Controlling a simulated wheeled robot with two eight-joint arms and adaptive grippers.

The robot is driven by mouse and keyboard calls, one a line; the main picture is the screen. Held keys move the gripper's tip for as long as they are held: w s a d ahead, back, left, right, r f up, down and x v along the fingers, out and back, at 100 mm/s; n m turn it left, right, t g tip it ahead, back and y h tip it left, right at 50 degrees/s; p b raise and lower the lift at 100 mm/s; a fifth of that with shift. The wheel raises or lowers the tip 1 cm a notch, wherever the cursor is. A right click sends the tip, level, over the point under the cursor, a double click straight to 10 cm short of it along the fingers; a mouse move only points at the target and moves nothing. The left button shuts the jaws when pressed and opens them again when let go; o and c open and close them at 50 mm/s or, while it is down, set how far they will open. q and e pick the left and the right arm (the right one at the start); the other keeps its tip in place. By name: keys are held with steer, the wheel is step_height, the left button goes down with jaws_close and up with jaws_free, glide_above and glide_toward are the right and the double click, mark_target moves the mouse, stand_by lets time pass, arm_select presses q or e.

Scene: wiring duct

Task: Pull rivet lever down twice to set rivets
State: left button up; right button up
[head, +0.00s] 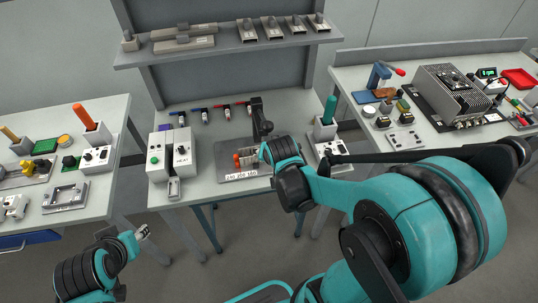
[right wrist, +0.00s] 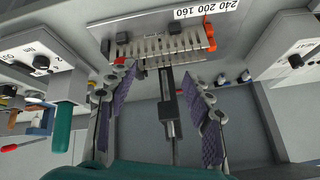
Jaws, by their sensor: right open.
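The black lever tool (head: 260,122) stands upright on a grey base plate (head: 228,168) on the middle bench. A slotted grey wiring duct (right wrist: 155,46) lies on that plate, with an orange piece (right wrist: 210,33) at its end. My right gripper (right wrist: 160,82) is open; its purple-padded fingers lie to either side of a dark post of the tool (right wrist: 170,115), with visible gaps. Contact with the lever cannot be told. In the head view my right gripper (head: 264,152) is beside the duct and partly hides it. My left gripper (head: 143,231) hangs in front of the benches, far from the tool.
A grey control box (head: 158,150) stands left of the plate, and a green-handled tool (head: 326,118) stands right of it. Several small red and blue tools lie behind. Side benches hold more equipment. The floor around my left gripper is clear.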

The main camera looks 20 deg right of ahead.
steer(key=shift+r, duration=0.1)
steer(key=v, duration=1.2)
